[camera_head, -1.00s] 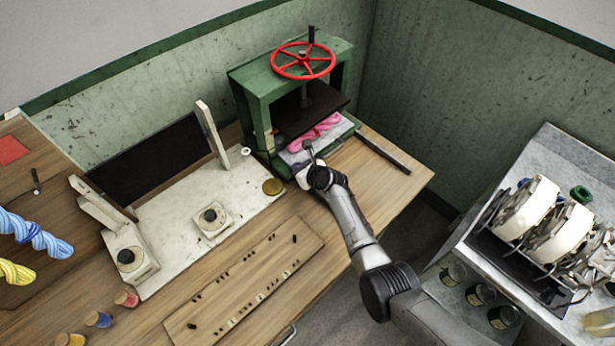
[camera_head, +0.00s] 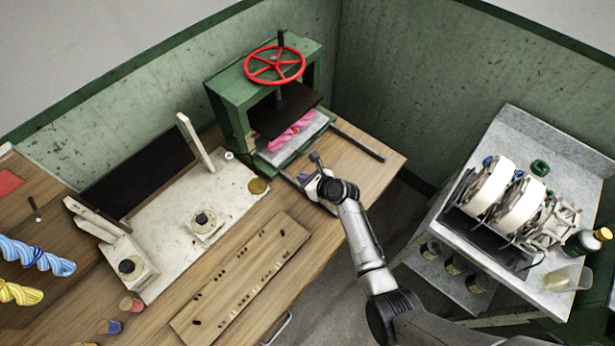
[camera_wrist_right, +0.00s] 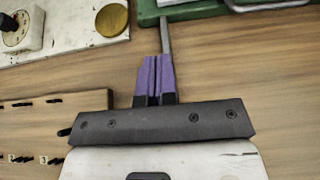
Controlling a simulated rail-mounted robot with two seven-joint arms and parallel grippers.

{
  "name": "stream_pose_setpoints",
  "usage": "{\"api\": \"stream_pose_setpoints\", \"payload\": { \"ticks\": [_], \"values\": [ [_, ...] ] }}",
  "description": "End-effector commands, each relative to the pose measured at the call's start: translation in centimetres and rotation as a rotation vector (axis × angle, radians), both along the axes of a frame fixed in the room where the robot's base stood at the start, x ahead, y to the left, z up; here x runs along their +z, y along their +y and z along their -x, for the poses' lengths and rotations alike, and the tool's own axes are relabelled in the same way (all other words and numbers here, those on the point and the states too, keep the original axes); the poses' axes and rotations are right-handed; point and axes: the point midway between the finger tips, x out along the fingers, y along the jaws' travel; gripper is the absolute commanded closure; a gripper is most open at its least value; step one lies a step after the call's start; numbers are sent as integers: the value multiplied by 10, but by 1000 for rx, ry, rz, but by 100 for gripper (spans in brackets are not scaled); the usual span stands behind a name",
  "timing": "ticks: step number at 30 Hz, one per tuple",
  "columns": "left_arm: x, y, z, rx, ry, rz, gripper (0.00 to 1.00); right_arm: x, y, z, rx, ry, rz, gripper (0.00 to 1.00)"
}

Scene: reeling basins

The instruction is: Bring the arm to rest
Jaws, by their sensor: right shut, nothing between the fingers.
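My right gripper (camera_head: 309,176) is above the wooden bench just in front of the green press (camera_head: 228,108). In the right wrist view its purple fingers (camera_wrist_right: 155,76) are together with nothing between them, and their tips show near a grey rail by the green press base (camera_wrist_right: 190,10). My right arm reaches in from the lower right of the head view. A pink skein (camera_head: 293,131) lies on the press bed under the dark plate, apart from the gripper. My left gripper is not in view.
A red handwheel (camera_head: 275,65) tops the press. A white board (camera_head: 165,222) with posts and a pegged wooden strip (camera_head: 245,280) lie to the left. Blue (camera_head: 38,256) and yellow skeins (camera_head: 20,292) are at far left. A grey table (camera_head: 510,120) with white reels stands right, across a gap.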

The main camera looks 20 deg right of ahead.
Motion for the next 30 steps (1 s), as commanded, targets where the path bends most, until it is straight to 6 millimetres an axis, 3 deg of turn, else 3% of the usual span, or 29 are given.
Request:
{"api": "stream_pose_setpoints", "payload": {
  "ticks": [14, 17, 23, 26, 30],
  "values": [
    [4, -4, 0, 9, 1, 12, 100, 8, -6, 12, 43, -32, 66, 100],
    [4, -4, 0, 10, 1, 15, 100, 6, -4, 14, 137, -83, 189, 100],
    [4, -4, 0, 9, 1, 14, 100, -4, 4, 28, 506, -205, 574, 100],
    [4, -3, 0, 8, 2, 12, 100, 5, 2, 33, 714, -297, 802, 100],
    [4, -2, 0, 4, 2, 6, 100, 37, -3, 39, 1008, -454, 1150, 100]
  ]
}}
